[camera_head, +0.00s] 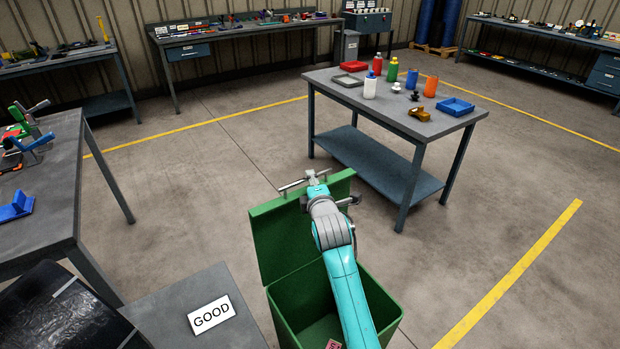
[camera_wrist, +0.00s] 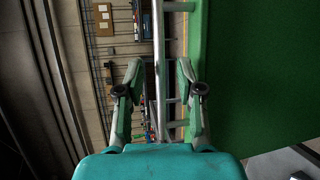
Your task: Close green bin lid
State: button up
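The green bin (camera_head: 286,311) stands in front of me, with its lid (camera_head: 279,236) raised and standing up at the far side. In the wrist view the green lid (camera_wrist: 262,75) fills the right side. A metal bar handle (camera_head: 291,187) runs along the lid's top edge. It shows upright in the wrist view (camera_wrist: 159,30). My gripper (camera_wrist: 159,68) is open, with one finger on each side of the bar and gaps between fingers and bar. In the head view my arm reaches over the open bin, and the gripper is at the handle.
A grey surface with a GOOD sign (camera_head: 211,315) is left of the bin. A workbench (camera_head: 424,127) with bottles and trays (camera_head: 456,106) stands beyond it to the right. Another table (camera_head: 62,205) is at left. The floor right of the bin is clear.

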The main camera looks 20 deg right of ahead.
jog(key=shift+x, duration=1.75)
grip_shut()
